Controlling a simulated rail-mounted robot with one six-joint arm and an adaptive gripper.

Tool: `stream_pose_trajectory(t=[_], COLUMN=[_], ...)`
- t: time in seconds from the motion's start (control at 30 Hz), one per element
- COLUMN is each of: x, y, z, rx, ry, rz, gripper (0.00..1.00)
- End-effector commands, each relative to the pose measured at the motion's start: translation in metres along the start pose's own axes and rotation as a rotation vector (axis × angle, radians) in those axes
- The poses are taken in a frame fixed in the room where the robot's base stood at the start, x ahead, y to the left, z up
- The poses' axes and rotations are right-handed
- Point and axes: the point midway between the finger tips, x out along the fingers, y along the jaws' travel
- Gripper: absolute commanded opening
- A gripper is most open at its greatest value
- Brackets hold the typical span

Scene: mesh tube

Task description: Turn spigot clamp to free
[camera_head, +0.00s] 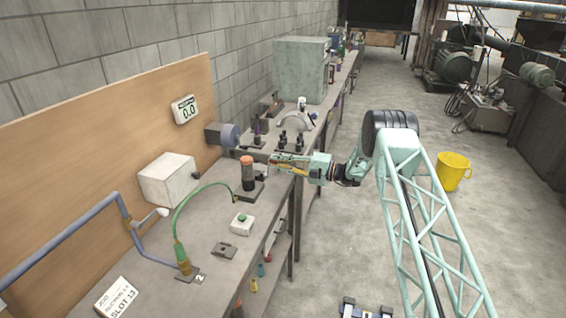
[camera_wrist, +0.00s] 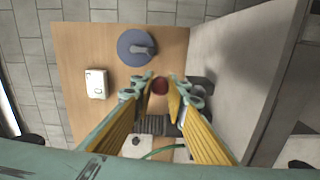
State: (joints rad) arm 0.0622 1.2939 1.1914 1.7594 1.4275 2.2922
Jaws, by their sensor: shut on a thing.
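My gripper (camera_head: 275,159) reaches in from the right over the front edge of the bench. In the wrist view its yellow fingers (camera_wrist: 160,84) close around a small dark red round knob (camera_wrist: 160,87), which looks like the clamp's knob. The fingers mostly hide what the knob is attached to. A black cylinder with an orange top (camera_head: 247,172) stands on the bench, left of the fingertips.
The bench (camera_head: 215,222) carries a white box (camera_head: 168,180), a green hose (camera_head: 190,205) and a green-button box (camera_head: 242,222). A display reading 0.0 (camera_head: 185,109) hangs on the wooden board. Small dark fittings (camera_head: 290,142) stand behind my gripper.

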Motion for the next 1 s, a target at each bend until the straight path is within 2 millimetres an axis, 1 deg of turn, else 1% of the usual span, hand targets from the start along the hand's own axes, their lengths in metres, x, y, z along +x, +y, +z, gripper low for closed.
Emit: stream_pose_trajectory(t=[0.37,0.4,0.5,0.53,0.87,1.0], x=[0.0004,0.0004,0.0004,0.0005,0.0002,-0.0039], y=[-0.0002,-0.0002,-0.0002,-0.0002,-0.0001,-0.0001], z=[0.0004,0.0004,0.0003,0.0002,0.0,0.0003], rx=[0.002,0.002,0.002,0.002,0.002,0.002], ry=[-0.001,-0.001,-0.001,-0.001,0.0,-0.001], rz=[0.0,0.0,0.0,0.0,0.0,0.0], gripper=[0.0,0.17,0.26,0.28,0.28,0.28])
